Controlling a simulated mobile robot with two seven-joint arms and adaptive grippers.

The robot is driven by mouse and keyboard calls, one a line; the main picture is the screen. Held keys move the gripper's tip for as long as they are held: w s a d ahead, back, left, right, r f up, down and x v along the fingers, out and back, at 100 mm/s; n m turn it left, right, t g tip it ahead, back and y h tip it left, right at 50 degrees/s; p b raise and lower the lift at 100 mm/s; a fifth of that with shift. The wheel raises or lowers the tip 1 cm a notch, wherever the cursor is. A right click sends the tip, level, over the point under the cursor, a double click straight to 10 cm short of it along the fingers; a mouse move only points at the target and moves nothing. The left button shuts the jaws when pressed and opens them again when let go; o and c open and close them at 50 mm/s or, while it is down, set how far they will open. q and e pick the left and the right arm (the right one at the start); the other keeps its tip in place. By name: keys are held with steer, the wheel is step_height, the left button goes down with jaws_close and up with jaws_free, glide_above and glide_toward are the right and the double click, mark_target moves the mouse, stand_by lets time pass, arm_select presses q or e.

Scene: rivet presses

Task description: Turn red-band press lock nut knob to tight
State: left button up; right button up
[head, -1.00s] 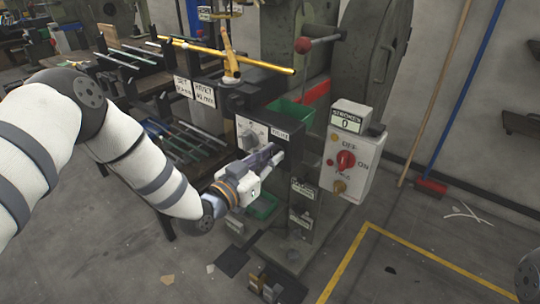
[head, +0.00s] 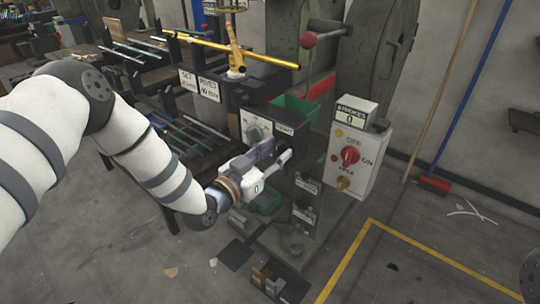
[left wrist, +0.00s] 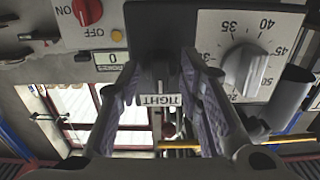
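The press carries a black box with a grey dial knob (head: 254,135) on a white numbered plate and a small label reading TIGHT (head: 284,129). In the left wrist view, which is upside down, the dial knob (left wrist: 244,69) is at upper right and the TIGHT label (left wrist: 160,100) shows between my fingers. My left gripper (head: 276,150) is at the front of the box, below the label. In the wrist view my left gripper (left wrist: 161,75) has its fingers apart, on either side of a dark part. The lock nut knob cannot be made out clearly there. My right gripper is out of view.
A white control box (head: 350,163) with a red switch stands to the right, under a STROKES counter (head: 354,112) reading 0. A yellow bar (head: 268,60) crosses above. Green bins (head: 294,108) sit behind and below. Open floor lies at front right.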

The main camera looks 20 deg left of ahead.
arm_select(q)
steer(key=v, duration=1.2)
steer(key=shift+w, duration=0.1)
steer(key=s+d+f+n+g+y+p, duration=0.25)
steer(key=s+f+g, duration=0.75)
steer(key=s+f, duration=0.5)
steer(key=s+a+n+g+y+p, duration=0.2)
steer(key=s+g, duration=0.7)
steer(key=s, duration=1.7)
steer(key=shift+s+a+f+g+y, duration=0.3)
steer(key=shift+s+a+y, duration=0.1)
steer(key=shift+a+y, duration=0.5)
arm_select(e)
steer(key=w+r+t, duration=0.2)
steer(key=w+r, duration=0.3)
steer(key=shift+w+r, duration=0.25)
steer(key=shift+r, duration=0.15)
arm_select(q)
steer(key=shift+w, duration=0.1)
